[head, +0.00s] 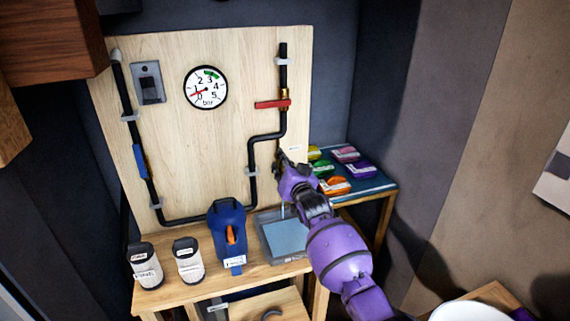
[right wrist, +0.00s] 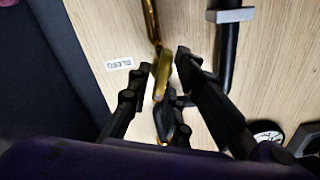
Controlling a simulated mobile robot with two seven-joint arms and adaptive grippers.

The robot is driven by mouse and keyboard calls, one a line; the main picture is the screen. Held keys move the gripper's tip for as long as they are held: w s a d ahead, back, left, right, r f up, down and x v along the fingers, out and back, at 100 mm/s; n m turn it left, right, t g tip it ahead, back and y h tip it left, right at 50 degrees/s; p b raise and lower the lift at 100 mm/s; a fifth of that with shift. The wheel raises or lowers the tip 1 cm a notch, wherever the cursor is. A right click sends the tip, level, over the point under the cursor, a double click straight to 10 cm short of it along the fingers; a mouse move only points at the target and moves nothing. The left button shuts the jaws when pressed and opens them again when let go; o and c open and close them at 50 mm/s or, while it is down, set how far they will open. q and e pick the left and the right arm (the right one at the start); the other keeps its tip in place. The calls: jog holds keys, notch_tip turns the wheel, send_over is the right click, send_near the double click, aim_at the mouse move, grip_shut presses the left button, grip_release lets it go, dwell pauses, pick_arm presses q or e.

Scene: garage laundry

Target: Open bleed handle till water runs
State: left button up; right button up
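The wooden panel (head: 220,140) carries black pipe, with a "BLEED" label (right wrist: 120,63) in the right wrist view. A brass bleed fitting with a flat handle (right wrist: 162,76) lies between the fingers of my right gripper (right wrist: 163,62). The fingers stand apart on either side of it; firm contact does not show. In the head view my right gripper (head: 286,160) covers the fitting. The clear tray (head: 263,240) below has a pale blue bottom; running water cannot be made out for certain. My left gripper is not in view.
A round gauge (head: 205,87) has its red needle near the low end. A red lever (head: 272,104) lies crosswise on the right pipe. A blue container (head: 227,232) and two bottles stand left of the tray. Coloured packs lie on a side table (head: 380,187).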

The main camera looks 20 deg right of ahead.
jog(key=shift+o, duration=0.5)
jog(key=shift+a+r, duration=0.15)
jog(key=shift+a, duration=0.05)
jog(key=shift+s+d, duration=0.1)
jog(key=shift+s, duration=0.05)
jog(key=s, duration=1.1)
jog(key=shift+s, duration=0.35)
jog(key=shift+d, duration=0.1)
jog(key=shift+c, duration=0.3)
